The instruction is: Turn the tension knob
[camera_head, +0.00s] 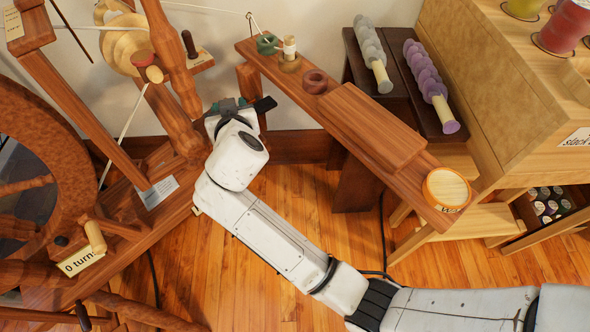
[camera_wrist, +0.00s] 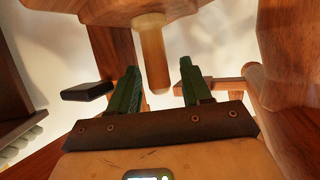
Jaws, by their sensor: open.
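A pale wooden peg knob (camera_head: 95,237) stands on the spinning wheel's frame at the lower left, beside a tag (camera_head: 80,262) reading "0 turns". My gripper (camera_head: 240,106) is in the middle of the head view, up and to the right of that knob and clear of it. In the wrist view my gripper (camera_wrist: 158,82) is open, its two green fingers apart. A pale round wooden peg (camera_wrist: 152,55) hangs from a larger wooden part and shows between the fingertips. I cannot tell whether it is the same knob, or whether the fingers touch it.
The big wheel (camera_head: 45,130) and wooden posts (camera_head: 170,60) crowd the left. A slanted wooden beam (camera_head: 370,125) with a round orange-rimmed disc (camera_head: 446,188) lies right of my gripper. A cabinet (camera_head: 500,80) stands at the right. Bare floor (camera_head: 200,285) shows below.

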